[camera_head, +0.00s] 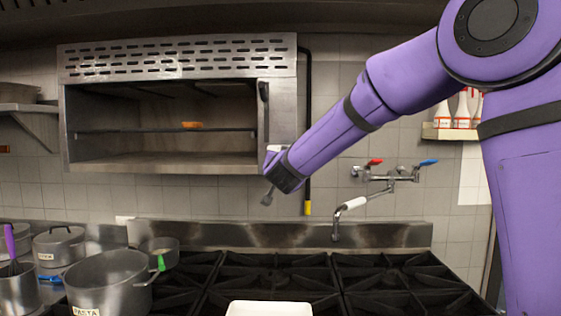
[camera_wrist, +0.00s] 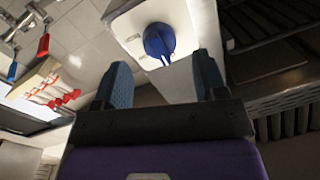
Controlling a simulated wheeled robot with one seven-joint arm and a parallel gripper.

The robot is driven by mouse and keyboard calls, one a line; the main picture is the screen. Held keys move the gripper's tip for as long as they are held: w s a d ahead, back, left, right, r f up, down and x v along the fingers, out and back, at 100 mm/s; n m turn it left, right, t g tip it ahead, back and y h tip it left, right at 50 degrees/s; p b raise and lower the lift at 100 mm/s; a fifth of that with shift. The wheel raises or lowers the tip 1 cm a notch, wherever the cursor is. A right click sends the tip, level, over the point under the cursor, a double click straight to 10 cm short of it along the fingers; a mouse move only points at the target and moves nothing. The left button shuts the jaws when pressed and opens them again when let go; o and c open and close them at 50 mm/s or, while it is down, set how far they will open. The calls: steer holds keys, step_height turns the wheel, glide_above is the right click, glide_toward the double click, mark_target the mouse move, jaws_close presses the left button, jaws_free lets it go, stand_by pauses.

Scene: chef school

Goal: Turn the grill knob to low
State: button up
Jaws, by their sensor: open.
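The grill (camera_head: 180,60) is a metal wall unit with an open front and a slotted top. In the wrist view its knob (camera_wrist: 159,41) is blue, on a pale panel (camera_wrist: 122,22) with small markings I cannot read. My gripper (camera_wrist: 162,64) is open. The knob appears between and beyond its two blue fingertips, with no clear contact. In the head view my gripper (camera_head: 272,178) is at the lower right corner of the grill, below its right side panel (camera_head: 281,120). The knob is hidden or too small to make out there.
A stove (camera_head: 270,280) with black grates lies below. A wall tap (camera_head: 375,185) with red and blue handles and a bottle shelf (camera_head: 450,133) are to the right. Pots (camera_head: 105,280) stand at lower left. A dark pipe (camera_head: 307,110) runs beside the grill.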

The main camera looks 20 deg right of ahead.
steer(key=shift+x, duration=1.8)
steer(key=shift+c, duration=0.4)
steer(key=c, duration=0.8)
steer(key=shift+c, duration=0.2)
steer(key=shift+m, duration=0.4)
steer(key=m, duration=0.5)
steer(key=shift+f+m, duration=0.1)
steer(key=shift+m, duration=0.2)
steer(key=m, duration=0.5)
steer(key=shift+m+t+h, duration=0.3)
steer(key=shift+m+h, duration=0.1)
